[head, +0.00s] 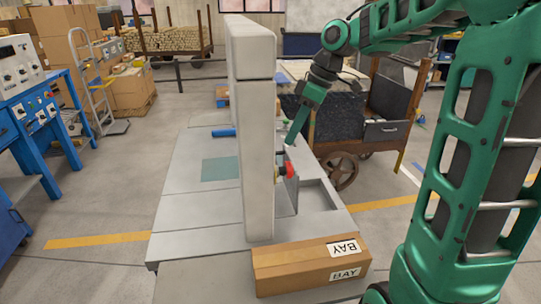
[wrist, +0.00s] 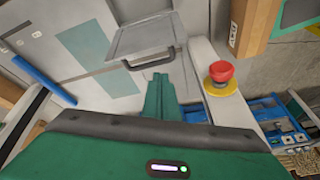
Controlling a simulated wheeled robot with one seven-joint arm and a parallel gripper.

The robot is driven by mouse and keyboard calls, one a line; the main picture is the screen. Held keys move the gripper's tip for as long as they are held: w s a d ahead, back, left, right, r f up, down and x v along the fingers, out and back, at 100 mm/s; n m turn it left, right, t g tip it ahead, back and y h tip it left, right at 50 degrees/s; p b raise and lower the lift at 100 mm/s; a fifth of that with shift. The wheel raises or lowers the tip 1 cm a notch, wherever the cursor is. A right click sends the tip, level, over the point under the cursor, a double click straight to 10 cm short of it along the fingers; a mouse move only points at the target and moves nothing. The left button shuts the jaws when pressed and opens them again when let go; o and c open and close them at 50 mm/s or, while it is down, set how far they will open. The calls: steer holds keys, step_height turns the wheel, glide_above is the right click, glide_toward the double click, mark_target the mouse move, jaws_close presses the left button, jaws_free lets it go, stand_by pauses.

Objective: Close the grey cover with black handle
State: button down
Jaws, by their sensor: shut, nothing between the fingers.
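The grey cover (wrist: 143,36) is a square panel in the wrist view, with a black handle (wrist: 150,60) along its near edge. In the head view, a grey panel (head: 292,192) stands raised beside an open rectangular recess (head: 319,196); it is partly hidden by the tall grey post. My gripper (head: 290,143) points down above this area in the head view. In the wrist view, my gripper (wrist: 158,80) is shut and empty, its tips just below the handle in the picture. I cannot tell whether they touch it.
A red button (wrist: 221,72) sits right of the cover in the wrist view. The tall grey post (head: 257,150) rises left of my gripper. A BAY box (head: 295,268) lies at the front.

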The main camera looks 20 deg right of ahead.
steer(key=w+a+r+n+y, duration=0.1)
steer(key=w+a+n, duration=0.2)
steer(key=w+n, duration=0.1)
step_height(320, 180, down, 9)
steer(key=shift+a+n, duration=0.4)
steer(key=shift+a, duration=0.05)
steer(key=shift+w, duration=0.1)
stand_by(0.6)
